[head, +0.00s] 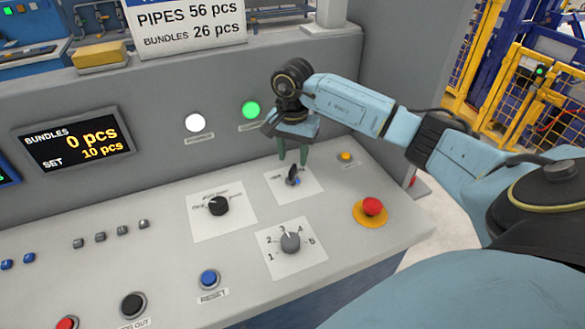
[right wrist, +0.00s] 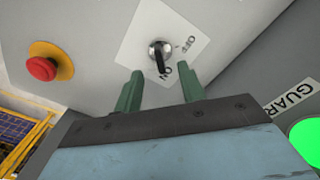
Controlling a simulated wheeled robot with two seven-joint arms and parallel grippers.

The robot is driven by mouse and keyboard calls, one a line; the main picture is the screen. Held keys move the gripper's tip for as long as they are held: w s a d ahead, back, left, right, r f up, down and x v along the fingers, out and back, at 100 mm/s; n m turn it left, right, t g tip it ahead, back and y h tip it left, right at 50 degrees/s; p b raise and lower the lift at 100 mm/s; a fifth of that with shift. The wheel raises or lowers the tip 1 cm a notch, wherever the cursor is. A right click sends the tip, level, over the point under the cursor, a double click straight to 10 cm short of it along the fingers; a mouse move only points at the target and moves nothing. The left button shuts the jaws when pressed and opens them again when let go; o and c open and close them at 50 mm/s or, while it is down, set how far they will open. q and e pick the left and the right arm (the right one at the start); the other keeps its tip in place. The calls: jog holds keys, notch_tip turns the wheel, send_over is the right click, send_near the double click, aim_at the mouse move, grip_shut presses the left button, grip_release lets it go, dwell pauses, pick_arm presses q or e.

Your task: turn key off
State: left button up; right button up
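The key switch (head: 293,176) sits on a white label plate on the sloped panel, its dark key standing out of a metal lock. It also shows in the right wrist view (right wrist: 160,55), with ON and OFF printed beside it; the key points toward the ON print. My right gripper (head: 292,160) is above and just behind the key, fingers pointing down. In the right wrist view its two green fingers (right wrist: 160,88) are apart, with nothing between them, and the key lies just beyond their tips. My left gripper is not in view.
A red emergency button (head: 372,207) on a yellow base stands right of the key. A black selector (head: 218,205) is to the left and a grey selector (head: 290,242) in front. A lit green lamp (head: 251,110) is on the upright wall behind the gripper.

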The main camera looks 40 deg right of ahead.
aim_at(293, 167)
jog(key=shift+f, duration=0.65)
jog(key=shift+f+b, duration=0.1)
jog(key=shift+b, duration=0.2)
jog(key=shift+f+b, duration=1.85)
jog(key=shift+f, duration=0.55)
jog(key=shift+c, duration=0.3)
grip_shut()
